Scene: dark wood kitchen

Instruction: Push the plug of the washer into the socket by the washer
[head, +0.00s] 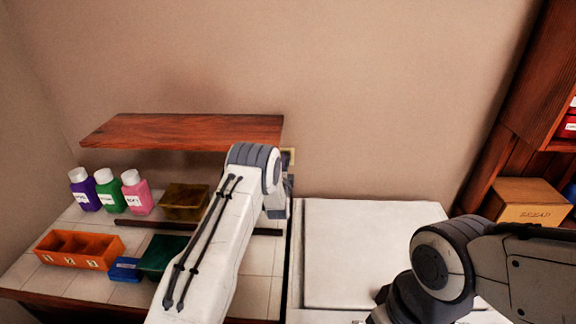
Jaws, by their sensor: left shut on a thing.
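The washer (375,240) is the white box with a flat top right of the tiled counter. My left gripper (288,190) is at the wall just below the socket, mostly hidden behind my own wrist. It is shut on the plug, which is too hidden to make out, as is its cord. I cannot tell whether the plug touches the socket. My right arm reaches over the washer's right front; its gripper is not in view.
A wooden shelf (185,130) juts from the wall above the counter (90,222). Several bottles (106,190), an orange numbered tray (80,250), a yellow-brown box (184,202), a green bin (163,256) and a blue box (125,270) stand there. A labelled box (525,202) is at right.

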